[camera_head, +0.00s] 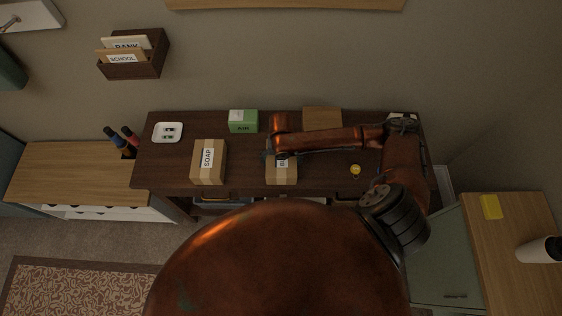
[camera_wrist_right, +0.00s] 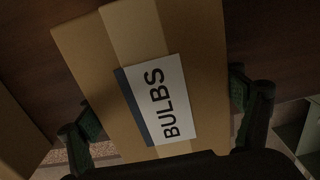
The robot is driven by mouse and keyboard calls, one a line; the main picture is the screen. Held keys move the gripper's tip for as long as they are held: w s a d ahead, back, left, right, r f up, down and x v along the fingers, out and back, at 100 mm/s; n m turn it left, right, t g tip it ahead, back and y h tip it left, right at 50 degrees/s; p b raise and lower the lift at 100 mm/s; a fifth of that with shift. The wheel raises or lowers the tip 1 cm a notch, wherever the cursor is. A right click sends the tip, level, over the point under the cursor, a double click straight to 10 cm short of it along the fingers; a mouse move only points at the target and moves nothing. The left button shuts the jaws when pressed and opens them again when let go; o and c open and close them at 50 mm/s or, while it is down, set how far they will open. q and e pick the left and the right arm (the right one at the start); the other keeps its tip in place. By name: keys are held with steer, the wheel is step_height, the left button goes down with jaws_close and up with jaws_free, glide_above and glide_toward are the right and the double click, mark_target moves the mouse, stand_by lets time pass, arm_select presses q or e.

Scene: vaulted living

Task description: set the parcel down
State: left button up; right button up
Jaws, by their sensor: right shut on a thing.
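The parcel, a tan cardboard box with paler tape and a white BULBS label (camera_wrist_right: 150,40), fills the middle of the right wrist view. My right gripper (camera_wrist_right: 165,118) is shut on it, with one dark finger on each side. In the head view the parcel (camera_head: 282,177) is at the front middle of the dark wooden table (camera_head: 245,176), partly covered by my right gripper (camera_head: 272,156) and arm. I cannot tell whether its underside touches the tabletop. My left gripper is not in view.
A SOAP box (camera_head: 208,161) stands left of the parcel. A green box (camera_head: 243,121), a plain brown box (camera_head: 322,116) and a white tray (camera_head: 157,132) are farther back. A small yellow item (camera_head: 355,170) lies to the right. Bare tabletop lies between the SOAP box and the parcel.

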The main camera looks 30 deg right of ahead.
steer(key=shift+f, duration=0.15)
steer(key=o, duration=1.3)
step_height(320, 180, up, 12)
steer(key=shift+r+p, duration=0.2)
steer(key=shift+p, duration=0.25)
steer(key=shift+a, duration=0.1)
